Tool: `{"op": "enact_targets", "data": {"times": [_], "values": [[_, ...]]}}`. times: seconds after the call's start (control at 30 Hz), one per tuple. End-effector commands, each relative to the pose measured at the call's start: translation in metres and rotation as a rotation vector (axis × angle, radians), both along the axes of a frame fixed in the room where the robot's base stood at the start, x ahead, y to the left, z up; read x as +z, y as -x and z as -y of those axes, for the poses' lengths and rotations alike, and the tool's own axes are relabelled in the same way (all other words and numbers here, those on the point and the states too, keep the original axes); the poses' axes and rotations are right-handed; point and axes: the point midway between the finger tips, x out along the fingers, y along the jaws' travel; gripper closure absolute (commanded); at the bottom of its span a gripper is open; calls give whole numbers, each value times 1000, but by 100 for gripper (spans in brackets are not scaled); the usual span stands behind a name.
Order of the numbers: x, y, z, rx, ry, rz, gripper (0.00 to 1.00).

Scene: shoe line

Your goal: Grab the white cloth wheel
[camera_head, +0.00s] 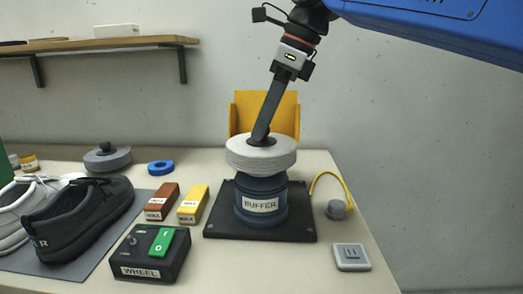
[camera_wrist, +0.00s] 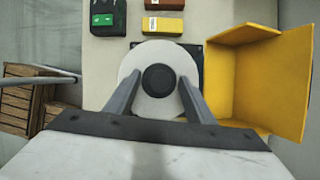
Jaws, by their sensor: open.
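The white cloth wheel (camera_head: 262,154) lies flat on top of the blue base labelled BUFFER (camera_head: 262,201), with a dark knob at its centre. My gripper (camera_head: 261,139) reaches down from above to the wheel's hub. In the wrist view, the white wheel (camera_wrist: 136,78) and its dark hub (camera_wrist: 159,79) are in the middle. My gripper (camera_wrist: 156,96) is open there, with one finger on each side of the hub and over the wheel. I cannot tell whether the fingers touch the wheel.
A yellow guard (camera_wrist: 248,80) stands close behind the buffer. The dark WHEEL switch box (camera_head: 150,252), brown bar (camera_head: 162,202) and yellow bar (camera_head: 194,204) lie to the left. A yellow cord with a grey plug (camera_head: 338,210) and a socket (camera_head: 351,257) are at right. Shoes (camera_head: 80,217) stand left.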

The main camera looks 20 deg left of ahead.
Motion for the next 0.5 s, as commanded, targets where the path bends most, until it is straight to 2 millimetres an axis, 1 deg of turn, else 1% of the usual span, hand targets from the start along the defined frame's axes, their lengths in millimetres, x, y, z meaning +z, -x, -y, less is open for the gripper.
{"op": "enact_targets", "data": {"times": [0.17, 0.27, 0.3, 0.37, 0.4, 0.5], "values": [[0, 0, 0, 0, 0, 0, 51], [0, 0, 0, 0, 0, 0, 72], [0, 0, 0, 0, 0, 0, 82], [0, 0, 0, 0, 0, 0, 96], [0, 0, 0, 0, 0, 0, 100], [1, 0, 0, 0, -1, 1, 100]]}}
